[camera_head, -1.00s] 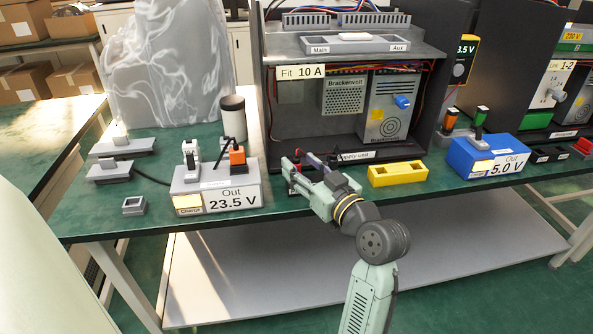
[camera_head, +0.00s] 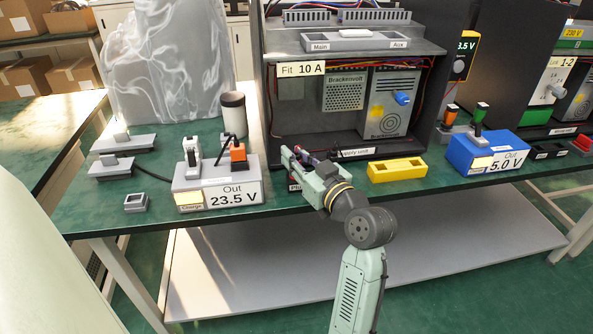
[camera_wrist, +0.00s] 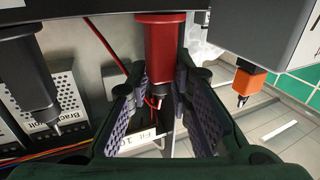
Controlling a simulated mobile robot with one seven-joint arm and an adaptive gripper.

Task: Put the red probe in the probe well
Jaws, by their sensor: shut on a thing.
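The red probe (camera_wrist: 165,42) stands between the two fingers of my gripper (camera_wrist: 163,112) in the wrist view, its thin metal tip pointing down the picture. My gripper is shut on it. In the head view my gripper (camera_head: 298,157) is at the bench's front edge, before the open supply cabinet. The probe is mostly hidden there. A black probe (camera_wrist: 27,85) shows at the left of the wrist view. A dark holder (camera_head: 294,187) with a partly hidden label is just below my gripper in the head view. I cannot tell which opening is the probe well.
A grey 23.5 V box (camera_head: 218,191) with plugs stands left of my gripper. A small grey socket block (camera_head: 136,203) lies near the front left edge. A dark cabinet (camera_head: 350,51) rises behind.

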